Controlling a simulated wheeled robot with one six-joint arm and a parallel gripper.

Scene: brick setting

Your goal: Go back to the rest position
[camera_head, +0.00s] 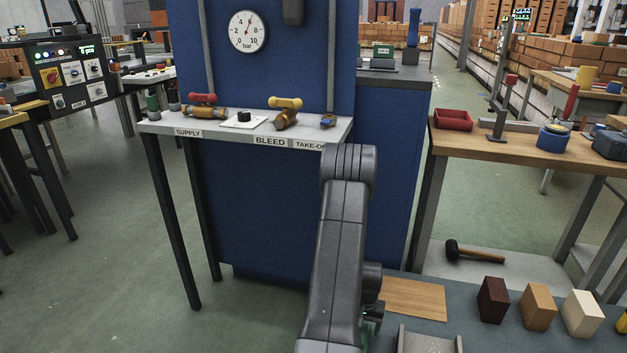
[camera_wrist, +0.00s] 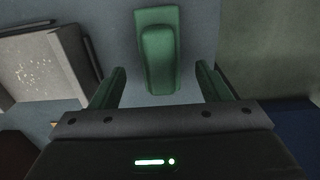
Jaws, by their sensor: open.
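My gripper (camera_wrist: 160,72) shows in the wrist view with its two green fingers spread apart and nothing clasped between them. A green block-like piece with a raised middle (camera_wrist: 158,52) lies on the grey-blue surface ahead of the fingers. From this angle I cannot tell how far below the fingertips it is. In the head view my dark grey arm reaches down across the lower middle. My gripper is mostly hidden there behind the arm.
The labelled bench (camera_head: 229,129) carries red-handled and yellow-handled valves, below a gauge (camera_head: 248,32) on a blue panel. Dark brown (camera_head: 492,300), tan (camera_head: 538,306) and cream (camera_head: 582,313) blocks stand at lower right, near a wooden board (camera_head: 413,299). A speckled grey tray (camera_wrist: 37,70) is left in the wrist view.

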